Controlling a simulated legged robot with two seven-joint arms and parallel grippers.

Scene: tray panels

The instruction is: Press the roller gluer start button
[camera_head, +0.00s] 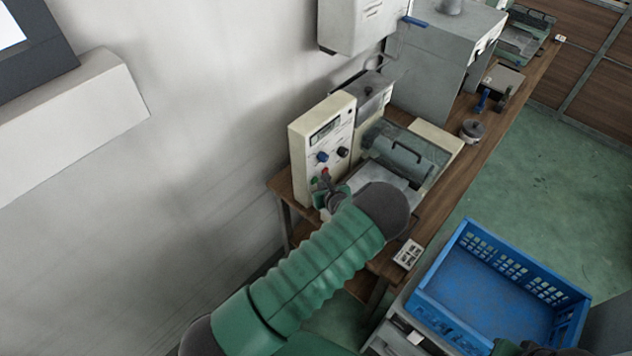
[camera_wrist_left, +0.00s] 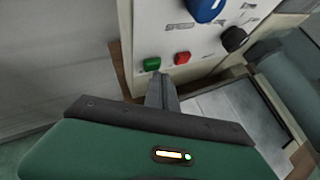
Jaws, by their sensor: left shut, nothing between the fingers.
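The roller gluer (camera_head: 330,128) is a cream machine with an upright control panel and a grey-green roller (camera_head: 397,157). In the left wrist view its panel shows a green button (camera_wrist_left: 152,64), a red button (camera_wrist_left: 182,58), a blue knob (camera_wrist_left: 205,8) and a black knob (camera_wrist_left: 234,39). My left gripper (camera_head: 325,180) is shut and empty at the panel's lower part. In the left wrist view its fingertips (camera_wrist_left: 161,76) are just below the green button; I cannot tell whether they touch it. In the head view the gripper hides the green button. My right gripper is not clearly visible.
The gluer stands on a wooden bench (camera_head: 436,205) along the wall. A blue crate (camera_head: 440,317) is at the lower right. A small white switch box (camera_head: 408,254) sits near the bench's front end. A grey machine (camera_head: 432,75) stands behind. Green floor (camera_head: 530,170) is clear at right.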

